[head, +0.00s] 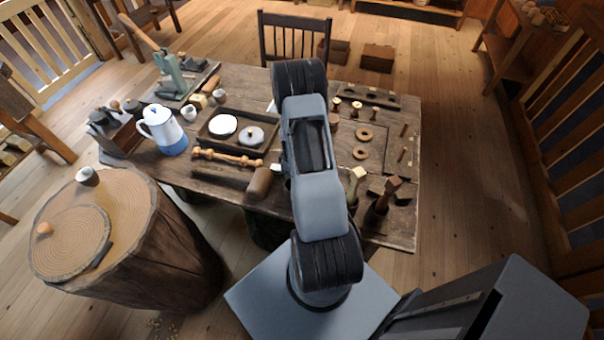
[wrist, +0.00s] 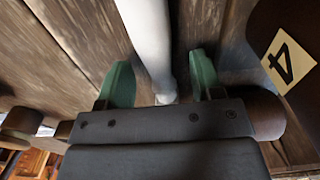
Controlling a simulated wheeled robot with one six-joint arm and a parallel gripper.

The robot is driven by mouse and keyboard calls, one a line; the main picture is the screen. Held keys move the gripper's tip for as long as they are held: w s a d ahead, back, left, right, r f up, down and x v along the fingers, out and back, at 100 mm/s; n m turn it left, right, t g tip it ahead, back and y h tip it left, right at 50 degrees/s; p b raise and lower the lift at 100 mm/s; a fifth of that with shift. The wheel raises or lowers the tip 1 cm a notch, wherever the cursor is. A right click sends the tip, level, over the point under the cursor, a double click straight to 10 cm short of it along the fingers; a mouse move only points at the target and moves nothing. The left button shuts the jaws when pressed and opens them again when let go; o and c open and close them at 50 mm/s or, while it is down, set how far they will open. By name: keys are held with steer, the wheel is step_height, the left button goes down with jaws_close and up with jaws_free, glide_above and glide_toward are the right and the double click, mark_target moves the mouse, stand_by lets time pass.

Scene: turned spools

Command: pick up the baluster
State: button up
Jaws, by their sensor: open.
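My gripper (wrist: 163,85) is open in the wrist view, its two green fingers apart. A smooth pale grey-white shaft (wrist: 150,40) runs between the fingers from the top of the view. I cannot tell whether this shaft is the baluster or whether either finger touches it. In the head view my arm hides the gripper and the middle of the table. A tan turned wooden spindle (head: 228,157), shaped like a baluster, lies on the table left of my arm.
The plank table (head: 330,205) holds a white and blue pot (head: 163,130), a tray (head: 238,143) with two lidded rounds, a mallet head (head: 260,183) and wooden rings (head: 361,153). A card marked 4 (wrist: 289,62) sits right of the fingers. A stump (head: 150,250) stands left.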

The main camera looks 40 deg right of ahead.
steer(key=shift+f, duration=0.3)
steer(key=c, duration=1)
